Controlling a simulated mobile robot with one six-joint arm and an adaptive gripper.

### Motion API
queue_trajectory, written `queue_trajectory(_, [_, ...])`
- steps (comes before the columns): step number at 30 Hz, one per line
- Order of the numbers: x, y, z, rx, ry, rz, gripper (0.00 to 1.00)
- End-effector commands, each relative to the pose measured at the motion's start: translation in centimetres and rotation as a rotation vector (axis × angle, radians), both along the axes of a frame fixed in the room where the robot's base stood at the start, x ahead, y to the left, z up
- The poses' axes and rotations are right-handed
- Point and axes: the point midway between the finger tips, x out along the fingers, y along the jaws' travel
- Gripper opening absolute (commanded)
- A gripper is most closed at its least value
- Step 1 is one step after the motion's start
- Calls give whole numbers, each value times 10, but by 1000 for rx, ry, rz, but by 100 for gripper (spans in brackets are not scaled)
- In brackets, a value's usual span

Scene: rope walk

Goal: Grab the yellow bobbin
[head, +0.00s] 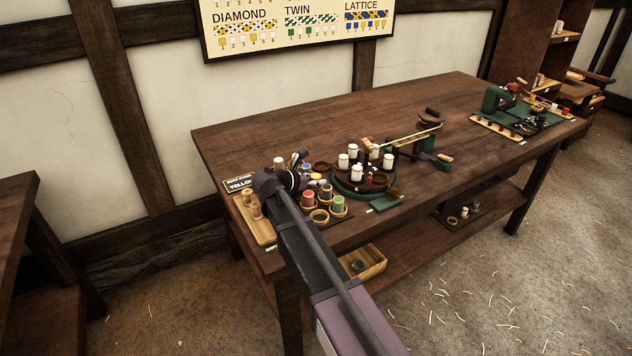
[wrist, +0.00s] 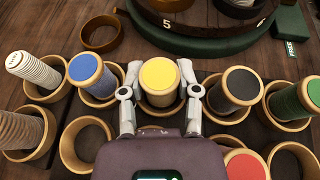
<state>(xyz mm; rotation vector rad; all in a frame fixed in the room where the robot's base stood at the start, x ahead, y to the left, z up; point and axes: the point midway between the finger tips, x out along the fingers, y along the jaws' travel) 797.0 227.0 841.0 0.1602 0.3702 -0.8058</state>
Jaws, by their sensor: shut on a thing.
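The yellow bobbin (wrist: 159,75) has a flat yellow top and stands in a wooden ring cup in the wrist view. My gripper (wrist: 160,88) is shut on it, one finger at its left side and one at its right. The bobbin's lower part is mostly hidden by its cup and my gripper. In the head view my gripper (head: 298,160) is at the left end of the long table, and my arm covers part of the bobbin rack.
A blue bobbin (wrist: 86,68) stands close left and a black one (wrist: 241,84) close right. A green bobbin (wrist: 309,92) is further right, a red one (wrist: 245,166) nearer. Striped bobbins stand at left. A dark green round stand (head: 362,185) with white bobbins is behind.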

Motion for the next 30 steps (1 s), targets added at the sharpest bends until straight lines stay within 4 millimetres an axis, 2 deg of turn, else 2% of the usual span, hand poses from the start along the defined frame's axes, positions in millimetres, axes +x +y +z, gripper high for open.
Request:
queue_trajectory(7, [0, 0, 4, 0, 0, 0, 7])
queue_trajectory(14, [0, 0, 18, 0, 0, 0, 7])
queue_trajectory(30, [0, 0, 74, 0, 0, 0, 7])
